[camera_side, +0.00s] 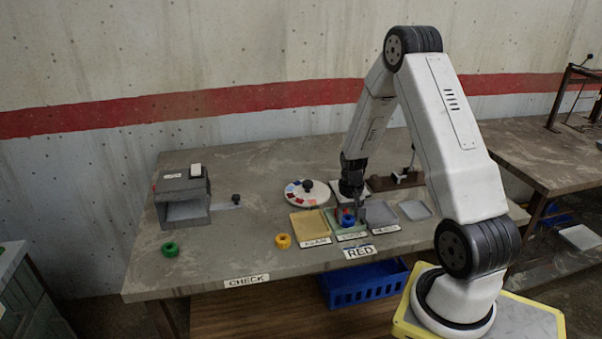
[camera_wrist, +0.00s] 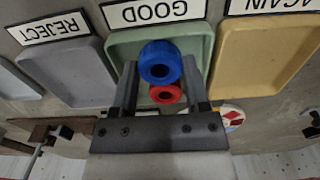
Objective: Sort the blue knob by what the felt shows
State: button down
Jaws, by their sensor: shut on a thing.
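The blue knob (camera_wrist: 160,58) is between the fingertips of my gripper (camera_wrist: 160,74), which is shut on it. In the side view the blue knob (camera_side: 348,221) is low over the green GOOD tray (camera_side: 333,224); I cannot tell whether it touches the tray. A red knob (camera_wrist: 165,94) shows just behind it, partly hidden by it. The yellow AGAIN tray (camera_side: 309,223) is to the left and the grey REJECT tray (camera_side: 381,213) to the right. I cannot make out the felt for certain.
A grey box (camera_side: 183,200) stands at the left. A white disc with coloured patches (camera_side: 300,187) lies behind the trays. A green ring (camera_side: 169,249) and a yellow ring (camera_side: 283,241) lie near the front edge. A RED label (camera_side: 360,252) is at the front. The left front tabletop is mostly clear.

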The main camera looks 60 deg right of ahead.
jog(key=shift+f, duration=0.45)
dwell(0.8)
grip_release()
jog(key=shift+r, duration=0.15)
jog(key=shift+r, duration=3.9)
jog(key=s+a+r+n+t, duration=0.1)
jog(key=a+n, duration=0.3)
jog(key=a, duration=0.9)
jog(key=a+r+n+t, duration=0.1)
jog(key=a+r+n, duration=0.3)
jog(key=a, duration=0.9)
jog(key=shift+s+a+r+n+t, duration=0.2)
jog(key=shift+s+a+n+t, duration=0.1)
jog(key=shift+s+a+n, duration=0.15)
jog(key=shift+d, duration=0.1)
